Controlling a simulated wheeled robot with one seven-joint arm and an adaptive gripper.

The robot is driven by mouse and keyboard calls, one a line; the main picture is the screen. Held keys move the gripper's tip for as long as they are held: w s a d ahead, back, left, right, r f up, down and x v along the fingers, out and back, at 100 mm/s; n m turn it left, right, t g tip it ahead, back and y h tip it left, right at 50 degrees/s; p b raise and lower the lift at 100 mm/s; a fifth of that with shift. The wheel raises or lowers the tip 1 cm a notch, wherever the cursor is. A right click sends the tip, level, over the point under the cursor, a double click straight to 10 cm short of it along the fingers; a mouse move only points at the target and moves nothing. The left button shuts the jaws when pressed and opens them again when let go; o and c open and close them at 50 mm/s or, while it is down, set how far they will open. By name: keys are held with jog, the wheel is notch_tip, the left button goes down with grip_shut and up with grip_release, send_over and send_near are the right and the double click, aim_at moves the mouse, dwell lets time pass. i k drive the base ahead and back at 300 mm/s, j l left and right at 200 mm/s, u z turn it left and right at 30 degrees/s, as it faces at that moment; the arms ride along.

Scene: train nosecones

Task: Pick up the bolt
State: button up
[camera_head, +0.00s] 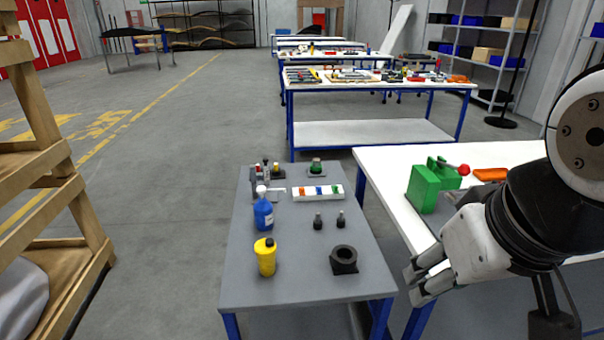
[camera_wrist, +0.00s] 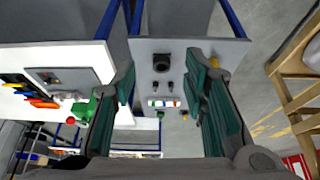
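Two small dark upright pieces, bolt-like, stand side by side on the grey table (camera_head: 300,282): a left one (camera_head: 318,222) and a right one (camera_head: 340,219). They are too small for me to tell which is the bolt. In the wrist view the pair (camera_wrist: 162,86) shows far off, between the fingers. My gripper (camera_head: 415,284) is open and empty, to the right of the grey table's right edge and apart from both pieces. Its green-padded fingers (camera_wrist: 160,75) are spread wide in the wrist view.
A black ring-shaped block (camera_head: 344,260), yellow bottle (camera_head: 266,257), blue bottle (camera_head: 263,212) and white tray with coloured blocks (camera_head: 318,192) surround the pair. The grey table's front middle is clear.

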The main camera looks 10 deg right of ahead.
aim_at(341, 221)
jog(key=i+l, duration=0.15)
jog(key=i, duration=0.75)
